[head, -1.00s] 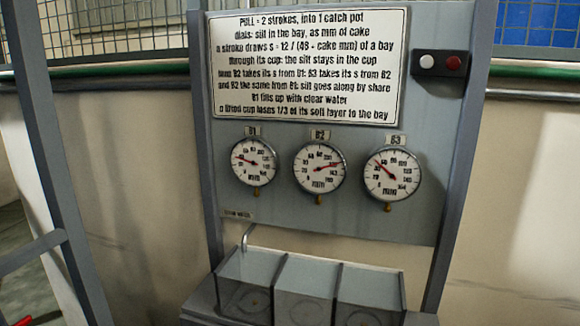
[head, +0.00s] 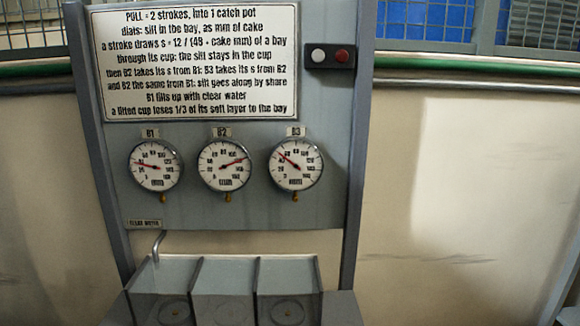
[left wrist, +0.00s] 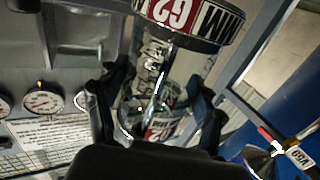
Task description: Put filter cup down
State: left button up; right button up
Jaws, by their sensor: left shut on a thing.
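In the left wrist view a clear cup (left wrist: 185,70) with a dark rim and red-and-white "G2" labels sits between the fingers of my left gripper (left wrist: 155,108). The gripper is shut on the cup, and its dark body hides the cup's near part. I cannot tell whether the cup touches anything below it. In the head view three grey bays stand side by side under the panel: left (head: 163,285), middle (head: 225,285) and right (head: 287,285). Their lower parts are cut off by the frame. Neither gripper shows in the head view.
The grey panel (head: 245,215) carries a sign (head: 195,62), three dials, B1 (head: 155,165), B2 (head: 223,165) and B3 (head: 295,164), and a two-button box (head: 330,56). A bent pipe (head: 158,243) reaches the left bay. A labelled item (left wrist: 285,145) shows at lower right in the wrist view.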

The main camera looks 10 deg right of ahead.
pick_arm(q)
jog(key=s+d+r+m+h, duration=0.2)
jog(key=s+d+r+h, duration=0.1)
jog(key=d+r, duration=0.4)
jog(key=s+d+r+m+t+h, duration=0.1)
jog(key=s+d+r+m+h, duration=0.1)
jog(key=s+d+r, duration=0.4)
jog(key=shift+d+r+h, duration=0.45)
jog(key=shift+d+h, duration=0.25)
jog(key=shift+d, duration=0.35)
jog(key=shift+a, duration=0.1)
